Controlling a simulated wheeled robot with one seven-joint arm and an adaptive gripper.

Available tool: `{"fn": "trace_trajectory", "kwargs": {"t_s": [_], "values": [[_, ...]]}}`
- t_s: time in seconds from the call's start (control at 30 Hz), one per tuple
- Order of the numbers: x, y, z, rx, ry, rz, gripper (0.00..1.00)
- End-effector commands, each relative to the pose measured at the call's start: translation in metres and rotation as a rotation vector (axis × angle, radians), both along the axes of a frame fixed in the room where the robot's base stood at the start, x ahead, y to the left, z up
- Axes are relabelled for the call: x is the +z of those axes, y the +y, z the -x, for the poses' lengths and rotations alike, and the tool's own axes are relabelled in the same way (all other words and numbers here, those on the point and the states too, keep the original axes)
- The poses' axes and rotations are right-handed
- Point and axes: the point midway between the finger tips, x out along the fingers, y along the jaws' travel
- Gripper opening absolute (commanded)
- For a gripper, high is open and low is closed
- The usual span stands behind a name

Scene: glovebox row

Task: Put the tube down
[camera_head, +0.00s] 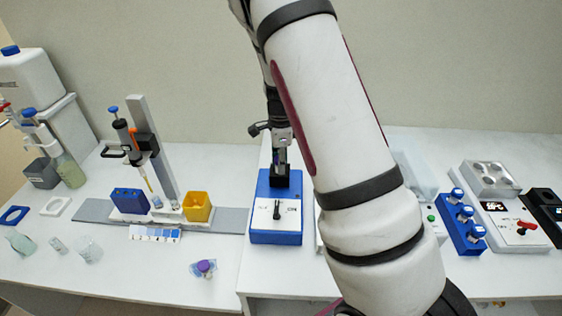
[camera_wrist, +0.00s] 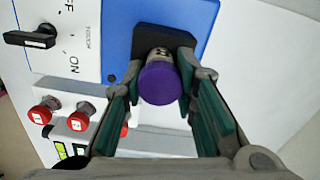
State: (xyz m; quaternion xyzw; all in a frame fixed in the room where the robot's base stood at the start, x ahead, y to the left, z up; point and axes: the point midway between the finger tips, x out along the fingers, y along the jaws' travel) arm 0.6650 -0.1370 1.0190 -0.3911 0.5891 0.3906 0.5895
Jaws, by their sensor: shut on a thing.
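My gripper (camera_wrist: 164,88) is shut on a tube with a purple cap (camera_wrist: 160,84). The wrist view looks down on the cap between the two fingers. In the head view my gripper (camera_head: 281,152) is over the black top piece (camera_head: 286,180) of a blue mixer-like device (camera_head: 262,188). The same device (camera_wrist: 118,45) and its black piece (camera_wrist: 190,20) lie below the tube in the wrist view. The tube's lower end is hidden, so I cannot tell whether it touches the black piece.
The device's black knob (camera_head: 277,209) faces front. Left stand a blue rack (camera_head: 129,201), a yellow box (camera_head: 197,207) and a pipette stand (camera_head: 150,150). Right are blue-capped bottles (camera_head: 460,212) in a blue rack. My arm hides the middle.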

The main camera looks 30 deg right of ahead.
Motion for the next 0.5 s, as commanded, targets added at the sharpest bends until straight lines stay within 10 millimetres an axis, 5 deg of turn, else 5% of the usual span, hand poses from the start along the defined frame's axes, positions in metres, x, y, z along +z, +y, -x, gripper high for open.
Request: {"fn": "trace_trajectory", "kwargs": {"t_s": [0.17, 0.2, 0.3, 0.5], "values": [[-0.0034, 0.0, -0.0002, 0.0, 0.001, 0.0, 0.01], [-0.004, 0.0001, -0.0003, 0.0, 0.0, 0.0, 0.28], [-0.0034, 0.0001, 0.0, 0.0, 0.0, 0.0, 0.46], [-0.0032, 0.0001, 0.0, 0.0, 0.0, 0.0, 0.46]]}}
